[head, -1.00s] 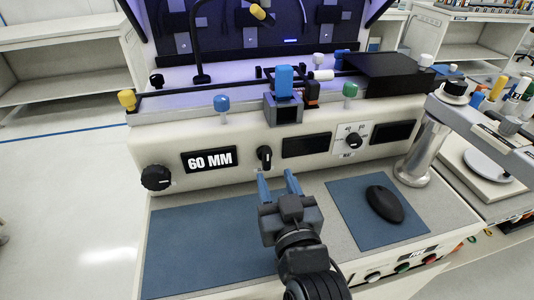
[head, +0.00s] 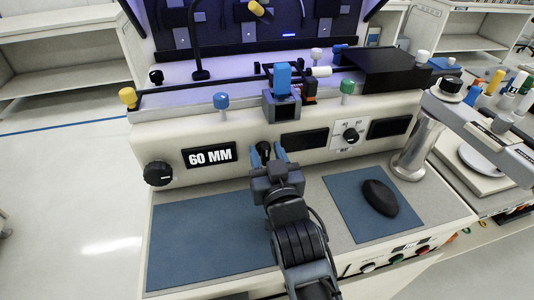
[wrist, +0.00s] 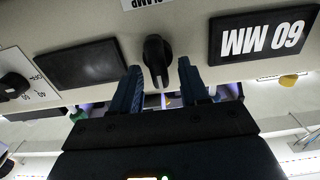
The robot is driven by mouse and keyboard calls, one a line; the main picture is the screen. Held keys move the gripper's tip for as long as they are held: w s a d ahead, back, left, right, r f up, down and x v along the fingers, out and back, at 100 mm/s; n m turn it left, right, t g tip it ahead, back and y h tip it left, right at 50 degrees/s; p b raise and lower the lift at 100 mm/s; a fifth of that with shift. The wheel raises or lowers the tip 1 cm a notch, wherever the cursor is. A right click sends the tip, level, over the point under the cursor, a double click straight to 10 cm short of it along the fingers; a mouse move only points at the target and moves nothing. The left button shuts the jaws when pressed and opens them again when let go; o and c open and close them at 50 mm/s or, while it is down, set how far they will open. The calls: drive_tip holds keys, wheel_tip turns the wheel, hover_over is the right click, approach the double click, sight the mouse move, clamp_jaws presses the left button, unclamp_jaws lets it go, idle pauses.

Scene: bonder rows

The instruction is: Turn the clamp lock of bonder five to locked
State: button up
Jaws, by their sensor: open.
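The clamp lock is a small black lever knob (head: 263,149) on the cream front panel, right of the "60 MM" display (head: 210,155). In the wrist view the black knob (wrist: 156,60) stands between my two blue fingertips, with part of a "CLAMP" label (wrist: 146,3) by it. My gripper (head: 268,158) is open, with one finger on each side of the knob. A gap shows between the knob and each finger in the wrist view. In the head view my fingers partly cover the knob. No bonder number is readable.
A large black dial (head: 158,173) is at the panel's left. A dark display (head: 304,139) and a small scale knob (head: 351,135) are to the right. A black mouse (head: 380,198) lies on a blue mat (head: 345,200). A metal post (head: 418,145) stands at the right.

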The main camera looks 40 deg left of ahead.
drive_tip(key=shift+c, duration=0.3)
clamp_jaws()
drive_tip(key=n+b, duration=0.1)
drive_tip(key=n, duration=0.3)
drive_tip(key=shift+s+a, duration=0.15)
drive_tip(key=n, duration=0.5)
drive_tip(key=shift+s+a+f, duration=0.1)
drive_tip(key=shift+s+a, duration=0.05)
drive_tip(key=shift+s, duration=0.05)
drive_tip(key=n+p, duration=0.1)
drive_tip(key=n, duration=0.3)
drive_tip(key=shift+s+a+f, duration=0.1)
drive_tip(key=shift+f, duration=0.05)
drive_tip(key=shift+f+n+p, duration=0.15)
drive_tip(key=shift+n+p, duration=0.15)
drive_tip(key=shift+n, duration=0.9)
drive_tip(key=shift+f+n+p, duration=0.15)
drive_tip(key=shift+n+p, duration=0.1)
drive_tip(key=shift+n, duration=0.95)
drive_tip(key=shift+s, duration=0.1)
